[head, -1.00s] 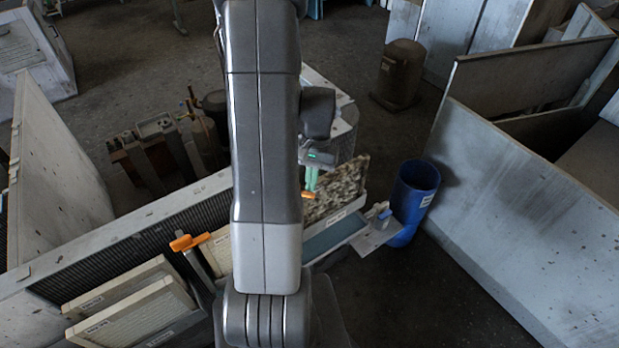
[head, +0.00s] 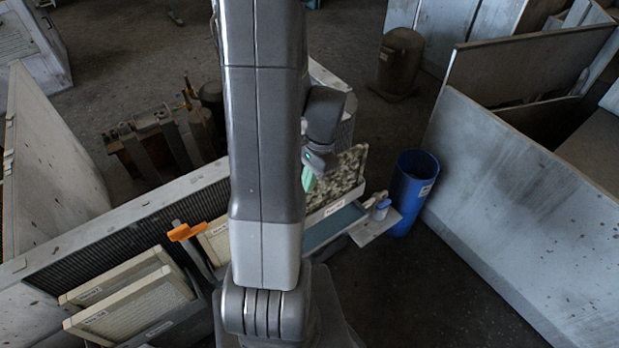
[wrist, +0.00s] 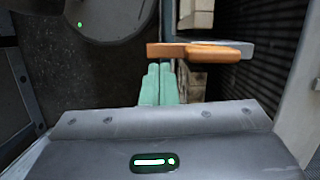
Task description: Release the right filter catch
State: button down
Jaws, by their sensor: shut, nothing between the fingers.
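In the wrist view an orange-handled catch (wrist: 205,52), with a grey end at its right, lies crosswise just beyond my fingertips. It appears to be the right filter catch; in the head view it is hidden behind my gripper and arm. My gripper (wrist: 158,72) has its green fingers shut together and empty, with the tips close below the orange handle; whether they touch I cannot tell. In the head view my gripper (head: 307,182) is by the mottled filter (head: 342,172). Another orange-handled catch (head: 187,231) stands to the left of my arm.
The grey housing frame (head: 120,225) with a dark grille runs to the left. Pale labelled filter panels (head: 130,308) stand in front of it. A blue tray (head: 335,224) and a small shelf are at right, beside a blue bin (head: 413,190).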

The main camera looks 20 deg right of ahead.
dwell(0.7)
jog(key=s+p+v, duration=0.1)
jog(key=p+v, duration=0.7)
jog(key=v, duration=0.2)
jog(key=shift+w, duration=0.4)
